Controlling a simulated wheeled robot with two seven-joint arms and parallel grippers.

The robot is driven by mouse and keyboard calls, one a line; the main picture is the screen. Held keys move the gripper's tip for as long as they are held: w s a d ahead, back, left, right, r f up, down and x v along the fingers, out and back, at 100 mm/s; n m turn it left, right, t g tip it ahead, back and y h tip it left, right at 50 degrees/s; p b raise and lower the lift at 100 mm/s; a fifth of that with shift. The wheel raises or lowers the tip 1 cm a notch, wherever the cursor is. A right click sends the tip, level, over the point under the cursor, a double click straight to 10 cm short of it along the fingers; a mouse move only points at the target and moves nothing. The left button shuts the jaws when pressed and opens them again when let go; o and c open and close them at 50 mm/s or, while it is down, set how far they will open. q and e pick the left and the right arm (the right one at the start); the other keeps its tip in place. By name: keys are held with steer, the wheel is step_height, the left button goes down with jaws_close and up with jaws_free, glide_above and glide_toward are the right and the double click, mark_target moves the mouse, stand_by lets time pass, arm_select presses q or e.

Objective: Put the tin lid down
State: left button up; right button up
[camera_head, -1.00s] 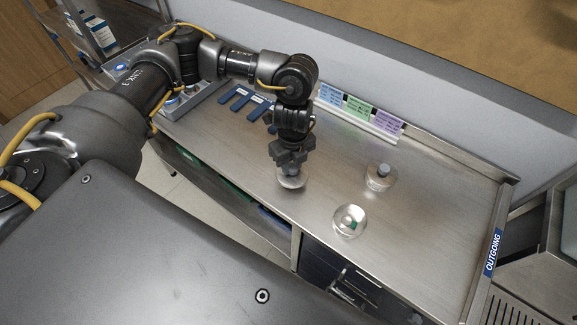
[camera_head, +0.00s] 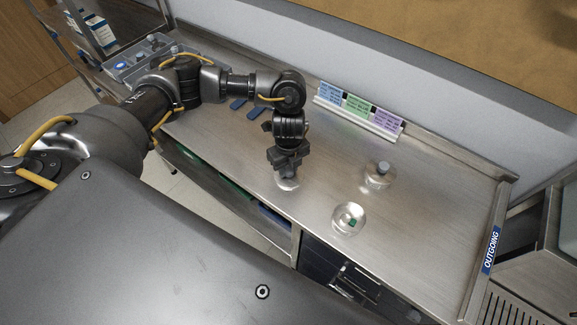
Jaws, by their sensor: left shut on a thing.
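My left gripper (camera_head: 287,172) points straight down over the steel counter, shut on the tin lid (camera_head: 288,185), a round shiny metal disc. The gripper covers the lid's middle and its grip. The lid is at or just above the counter top near the front edge; I cannot tell if it touches. My right gripper is not in view.
A second round tin (camera_head: 378,184) with a grey knob on top stands further back right. Blue, green and purple cards (camera_head: 358,106) stand in a holder at the back wall. An OUTGOING label (camera_head: 491,250) marks the right edge. The counter's right part is clear.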

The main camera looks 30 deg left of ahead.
mark_target(288, 169)
arm_select(q)
steer(key=shift+f, duration=0.15)
steer(key=o, duration=1)
steer(key=shift+c, duration=0.2)
steer(key=shift+r, duration=0.4)
step_height(288, 169, up, 12)
steer(key=shift+f+b, duration=0.2)
steer(key=shift+b, duration=0.2)
